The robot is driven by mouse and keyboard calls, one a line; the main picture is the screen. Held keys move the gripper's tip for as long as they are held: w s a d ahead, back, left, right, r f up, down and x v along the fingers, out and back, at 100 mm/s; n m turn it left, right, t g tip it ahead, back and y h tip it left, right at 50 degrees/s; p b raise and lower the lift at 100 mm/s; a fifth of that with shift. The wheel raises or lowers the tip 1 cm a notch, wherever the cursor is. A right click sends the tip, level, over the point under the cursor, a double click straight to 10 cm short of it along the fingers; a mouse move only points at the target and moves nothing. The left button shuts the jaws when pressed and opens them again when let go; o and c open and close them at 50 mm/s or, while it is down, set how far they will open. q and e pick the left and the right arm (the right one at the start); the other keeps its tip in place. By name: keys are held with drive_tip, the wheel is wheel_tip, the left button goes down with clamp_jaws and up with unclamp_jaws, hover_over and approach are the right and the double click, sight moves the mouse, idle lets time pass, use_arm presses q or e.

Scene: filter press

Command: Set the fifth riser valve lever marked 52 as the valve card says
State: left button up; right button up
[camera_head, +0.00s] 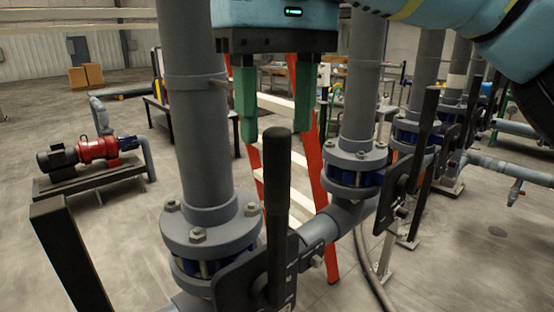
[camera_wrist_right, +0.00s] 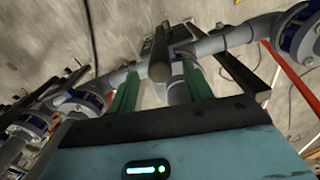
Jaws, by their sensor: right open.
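A black valve lever (camera_head: 277,205) stands nearly upright beside the nearest grey riser (camera_head: 203,140). A dark plate with pale marks (camera_head: 291,284) sits behind its foot; I cannot read a 52 on it. My right gripper (camera_head: 273,137) is open, fingers pointing down, at the height of the lever's top. In the wrist view the lever (camera_wrist_right: 159,62) shows nearly end-on between the two green fingers (camera_wrist_right: 160,88). No contact is visible, and I cannot tell whether its tip is inside the jaws. No valve card shows. My left gripper is out of view.
Further risers with black levers (camera_head: 410,150) run back to the right. A red ladder (camera_head: 325,180) is behind the near pipes, and a red pump (camera_head: 97,148) is on the left. Open floor lies between.

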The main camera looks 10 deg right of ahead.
sight(277, 162)
wheel_tip(277, 162, down, 6)
drive_tip(key=shift+w+b, duration=0.1)
drive_tip(key=shift+b, duration=0.3)
clamp_jaws()
